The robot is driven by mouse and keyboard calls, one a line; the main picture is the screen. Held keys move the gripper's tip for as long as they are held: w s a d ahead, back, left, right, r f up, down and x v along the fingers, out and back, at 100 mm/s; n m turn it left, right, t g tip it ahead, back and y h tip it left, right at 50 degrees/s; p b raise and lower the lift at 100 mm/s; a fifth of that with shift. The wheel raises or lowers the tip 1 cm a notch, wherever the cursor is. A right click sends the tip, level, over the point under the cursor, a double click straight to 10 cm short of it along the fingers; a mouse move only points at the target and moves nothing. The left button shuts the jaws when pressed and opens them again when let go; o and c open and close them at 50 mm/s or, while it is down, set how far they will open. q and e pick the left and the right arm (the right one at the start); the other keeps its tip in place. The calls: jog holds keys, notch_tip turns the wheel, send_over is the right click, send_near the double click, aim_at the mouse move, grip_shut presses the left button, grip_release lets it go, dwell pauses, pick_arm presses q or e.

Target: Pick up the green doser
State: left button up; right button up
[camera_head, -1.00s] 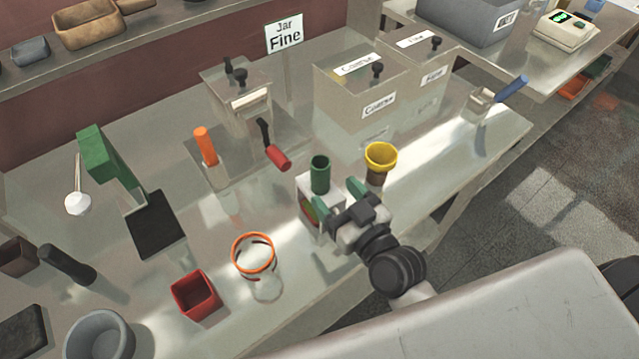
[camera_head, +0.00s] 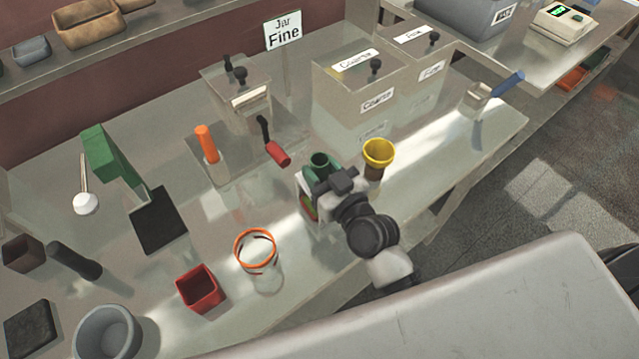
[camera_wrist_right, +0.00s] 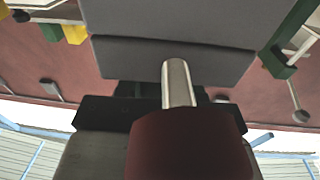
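The green doser, which I take to be the green cup (camera_head: 321,160), stands upright at the white box (camera_head: 309,201) near the table's front edge. Its rim shows in the head view, and its lower part is hidden by my right gripper. My right gripper (camera_head: 323,176) is right at the cup, its green-tipped fingers beside it. The frames do not show whether the fingers press on it. In the right wrist view the cup is not clear; a dark red block and a metal rod fill the middle. My left gripper is not in view.
A yellow-rimmed funnel (camera_head: 378,152) stands close right of the gripper. An orange-rimmed glass jar (camera_head: 256,255) and a red square cup (camera_head: 200,288) stand to the left in front. Clear bins (camera_head: 345,103) stand at the back.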

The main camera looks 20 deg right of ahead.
jog(key=c, duration=0.4)
grip_shut()
jog(key=shift+r, duration=0.1)
